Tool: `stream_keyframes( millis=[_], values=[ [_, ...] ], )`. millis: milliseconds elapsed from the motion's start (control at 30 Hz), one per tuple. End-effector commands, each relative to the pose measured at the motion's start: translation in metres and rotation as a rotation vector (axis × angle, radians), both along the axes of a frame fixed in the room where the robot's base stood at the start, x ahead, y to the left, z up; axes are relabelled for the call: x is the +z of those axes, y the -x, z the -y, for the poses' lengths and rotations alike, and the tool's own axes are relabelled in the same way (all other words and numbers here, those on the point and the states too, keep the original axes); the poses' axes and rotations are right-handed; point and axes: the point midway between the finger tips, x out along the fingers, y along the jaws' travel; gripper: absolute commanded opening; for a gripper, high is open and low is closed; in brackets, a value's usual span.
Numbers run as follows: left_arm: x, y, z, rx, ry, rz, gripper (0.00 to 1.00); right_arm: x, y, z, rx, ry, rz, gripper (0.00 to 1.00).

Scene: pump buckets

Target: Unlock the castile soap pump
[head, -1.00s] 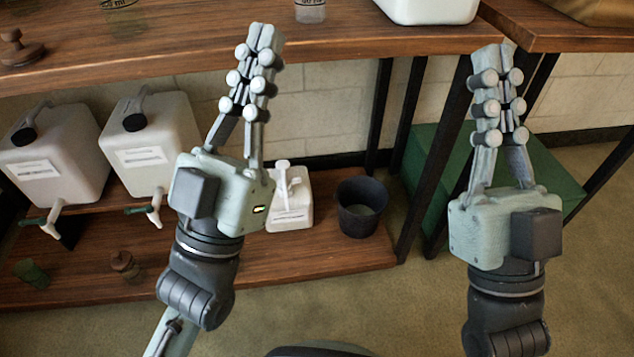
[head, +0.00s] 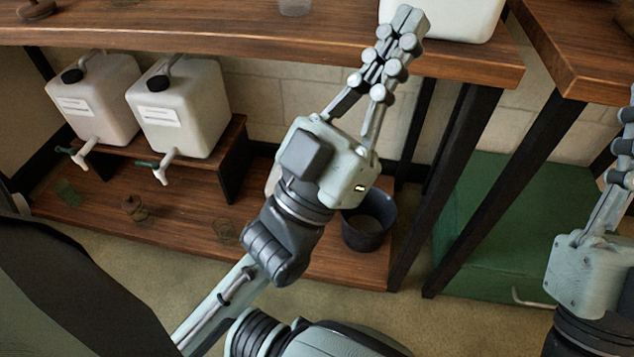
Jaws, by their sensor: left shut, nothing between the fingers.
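My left gripper (head: 407,20) is shut and empty, raised in front of the upper wooden shelf's edge. Its fingertips overlap a white container (head: 465,18) that stands on the upper shelf and is cut off by the top of the view. No label or pump head shows on that part. A small white bottle (head: 273,178) on the lower shelf is almost wholly hidden behind my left gripper. I cannot tell which container holds the castile soap. My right gripper (head: 627,125) is cut off at the right edge, so its jaws cannot be judged.
Two white jugs with spigots (head: 95,105) (head: 180,110) stand on a riser on the lower shelf. A dark bucket (head: 368,222) stands at that shelf's right end. Black table legs (head: 445,190) and a green box (head: 515,215) are on the right.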

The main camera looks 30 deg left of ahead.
Motion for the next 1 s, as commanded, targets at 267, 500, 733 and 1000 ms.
stream_keyframes(
  millis=[267, 500, 733, 1000],
  values=[
    [0.003, 0.0, 0.0, 0.0, 0.0, 0.011, 0.0, 0.0, 0.0, 0.0, 0.001, -0.001, 0.0, 0.0],
    [-0.002, -0.001, -0.001, 0.008, -0.008, 0.006, 0.0, 0.001, 0.001, 0.0, 0.002, -0.006, 0.005, 0.0],
    [-0.143, -0.045, -0.019, 0.214, -0.318, -0.068, 0.0, 0.005, 0.01, 0.005, -0.003, -0.023, 0.118, 0.0],
    [-0.394, -0.044, -0.136, 0.526, -0.965, -0.135, 0.0, 0.017, 0.037, 0.016, -0.008, -0.064, 0.347, 0.0]
  ],
)
